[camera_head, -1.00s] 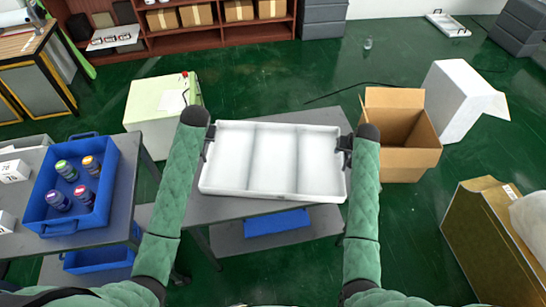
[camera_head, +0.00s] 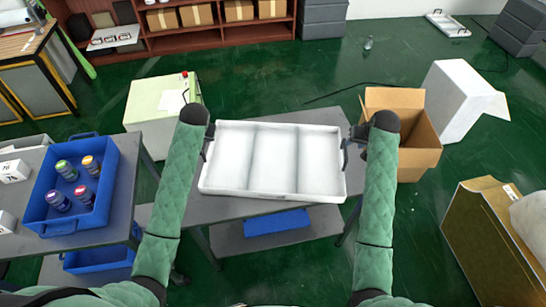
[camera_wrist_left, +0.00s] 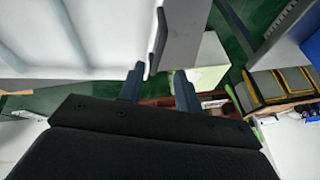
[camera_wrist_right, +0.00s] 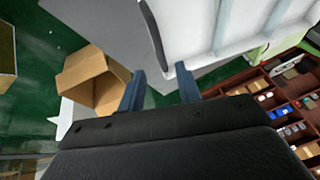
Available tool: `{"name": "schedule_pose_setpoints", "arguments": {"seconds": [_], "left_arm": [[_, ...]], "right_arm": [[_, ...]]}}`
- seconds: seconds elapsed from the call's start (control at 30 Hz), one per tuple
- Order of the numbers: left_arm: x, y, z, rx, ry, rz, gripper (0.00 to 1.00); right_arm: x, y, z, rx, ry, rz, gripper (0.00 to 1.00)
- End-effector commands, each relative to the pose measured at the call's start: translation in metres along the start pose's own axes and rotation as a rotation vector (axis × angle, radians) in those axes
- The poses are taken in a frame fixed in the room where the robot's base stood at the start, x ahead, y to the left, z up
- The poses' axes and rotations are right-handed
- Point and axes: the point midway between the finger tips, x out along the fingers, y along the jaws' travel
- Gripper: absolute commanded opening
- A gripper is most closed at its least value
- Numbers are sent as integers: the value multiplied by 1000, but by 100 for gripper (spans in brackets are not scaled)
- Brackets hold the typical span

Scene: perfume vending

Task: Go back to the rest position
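A white tray (camera_head: 273,194) with raised dividers and dark side handles rests on the grey table in the middle of the head view. My left gripper (camera_head: 209,132) is at the tray's left side, close to the left handle (camera_wrist_left: 160,35). In the left wrist view its fingers (camera_wrist_left: 160,85) stand apart, with the handle's end near the gap. My right gripper (camera_head: 359,134) is just right of the tray, clear of the right handle (camera_head: 345,153). In the right wrist view its fingers (camera_wrist_right: 160,85) are apart with nothing between them.
A blue crate (camera_head: 45,215) with several bottles stands on the left table. An open cardboard box (camera_head: 417,160) is right of my right gripper. A pale green cabinet (camera_head: 140,101) stands behind my left gripper. Green floor lies open beyond the table.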

Motion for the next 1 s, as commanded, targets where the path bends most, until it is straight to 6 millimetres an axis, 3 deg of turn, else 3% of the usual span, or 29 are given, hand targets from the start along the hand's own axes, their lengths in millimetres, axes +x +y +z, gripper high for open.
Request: {"name": "schedule_pose_setpoints", "arguments": {"seconds": [0.7,0.87,1.0], "left_arm": [[0,1,3,1,-1,1,34],[-1,11,31,10,-7,14,34],[-7,26,78,25,-15,37,34]], "right_arm": [[-6,0,3,-1,-1,2,34],[-6,3,31,-16,-9,24,34],[-11,6,78,-45,-20,59,34]]}}
